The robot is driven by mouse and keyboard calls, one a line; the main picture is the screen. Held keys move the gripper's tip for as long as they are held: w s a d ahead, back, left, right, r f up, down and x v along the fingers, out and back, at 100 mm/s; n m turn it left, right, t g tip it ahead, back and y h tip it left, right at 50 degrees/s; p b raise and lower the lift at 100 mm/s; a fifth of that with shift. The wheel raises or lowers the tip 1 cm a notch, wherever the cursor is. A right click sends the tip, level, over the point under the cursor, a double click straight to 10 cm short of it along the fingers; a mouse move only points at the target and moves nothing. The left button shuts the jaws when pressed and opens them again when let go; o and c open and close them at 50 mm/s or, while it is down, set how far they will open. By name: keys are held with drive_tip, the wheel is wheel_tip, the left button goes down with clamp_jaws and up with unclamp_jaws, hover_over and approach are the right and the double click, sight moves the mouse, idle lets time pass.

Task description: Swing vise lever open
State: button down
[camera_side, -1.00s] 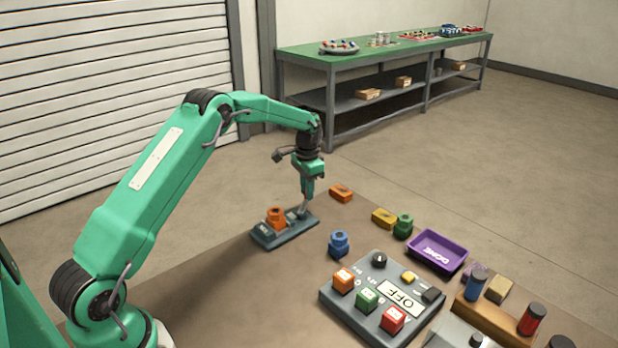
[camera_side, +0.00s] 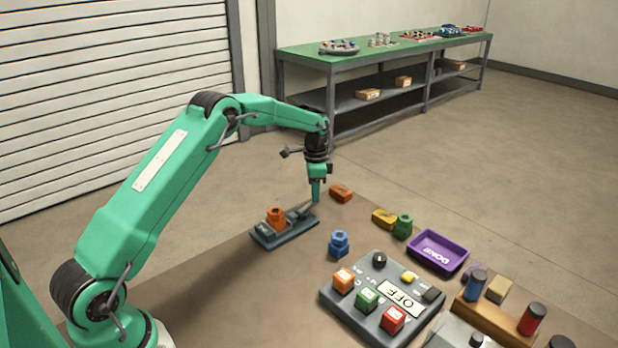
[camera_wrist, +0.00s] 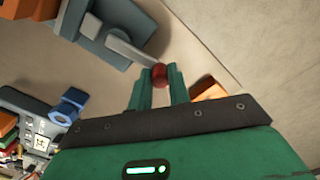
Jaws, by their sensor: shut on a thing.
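The vise (camera_side: 283,234) is a dark grey block on the table in the side view, with an orange part (camera_side: 276,215) standing in it. It also shows at the top left of the wrist view (camera_wrist: 105,27). Its grey lever (camera_wrist: 133,46) reaches out from the vise and ends in a red knob (camera_wrist: 159,75). My gripper (camera_side: 315,200) is at the lever's end, beyond the vise's right side. In the wrist view my gripper (camera_wrist: 158,78) has its two green fingers on either side of the red knob, shut on it.
An orange block (camera_side: 341,193) lies close to the right of my gripper. A blue part (camera_side: 339,243), a yellow block (camera_side: 384,218), a green part (camera_side: 403,226), a purple tray (camera_side: 437,252) and a button panel (camera_side: 383,322) stand further right. The table's far edge is near my gripper.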

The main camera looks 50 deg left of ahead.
drive_tip(key=d+m, duration=0.1)
drive_tip(key=m, duration=0.1)
drive_tip(key=d+m, duration=0.1)
drive_tip(key=shift+m, duration=0.4)
drive_tip(key=shift+s+d+m, duration=0.2)
drive_tip(key=shift+d+m, duration=0.4)
drive_tip(key=shift+m, duration=0.5)
drive_tip(key=shift+s+d+m, duration=0.2)
drive_tip(key=shift+d+m, duration=0.35)
drive_tip(key=shift+m, duration=0.55)
drive_tip(key=c, duration=1.3)
unclamp_jaws()
drive_tip(key=shift+r, duration=0.1)
wheel_tip(320, 180, up, 8)
